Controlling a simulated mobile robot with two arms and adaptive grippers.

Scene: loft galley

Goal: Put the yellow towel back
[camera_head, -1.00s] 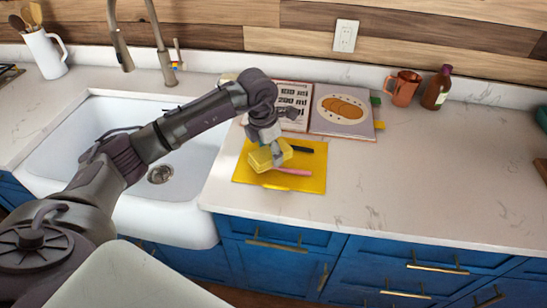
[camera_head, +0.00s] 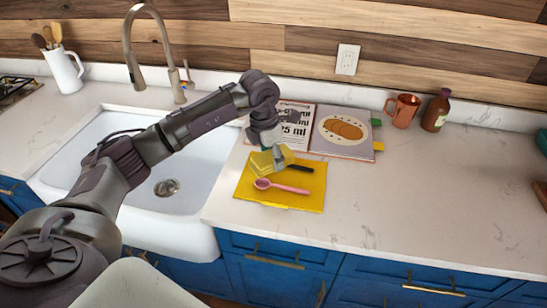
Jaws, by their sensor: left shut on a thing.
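My left gripper (camera_head: 276,155) is shut on the yellow towel (camera_head: 263,164), a small, folded, pale yellow block. It holds the towel over the back left part of a flat, brighter yellow mat (camera_head: 304,203) on the counter. The gripper partly covers the towel, and I cannot tell how high it is above the mat. A pink spoon (camera_head: 285,187) lies on the mat in front of the towel. A black-handled thing (camera_head: 301,168) lies just right of the gripper. My right gripper is not in view.
An open recipe book (camera_head: 341,133) lies behind the mat. A copper mug (camera_head: 402,112) and a brown bottle (camera_head: 435,112) stand further right. The white sink (camera_head: 195,190) is left of the mat, below the faucet (camera_head: 133,60). The counter right of the mat is clear.

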